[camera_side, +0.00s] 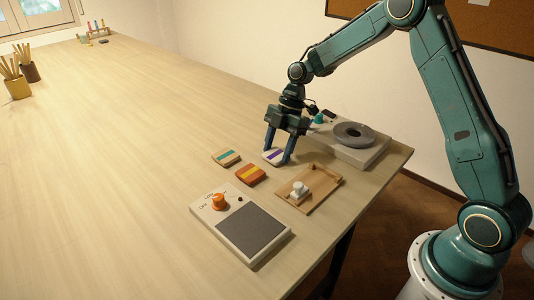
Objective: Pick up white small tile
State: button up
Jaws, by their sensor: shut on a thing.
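A small white tile with a purple stripe (272,155) is between the two fingers of my gripper (277,158), which points down and is shut on it. The tile is at or close to the table top; I cannot tell whether it touches the table. The fingers hide part of its edges. A cream tile with a teal stripe (226,158) lies to its left. An orange tile with a yellow stripe (250,174) lies in front of it.
A wooden tray (322,188) with a white knobbed piece (299,190) is in front right. A grey-topped device (250,232) with an orange knob stands nearer.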

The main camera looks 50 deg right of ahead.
aim_at(278, 153)
notch_tip(278, 153, up, 20)
dwell(0.9)
jog(key=shift+a, duration=0.1)
dwell(0.6)
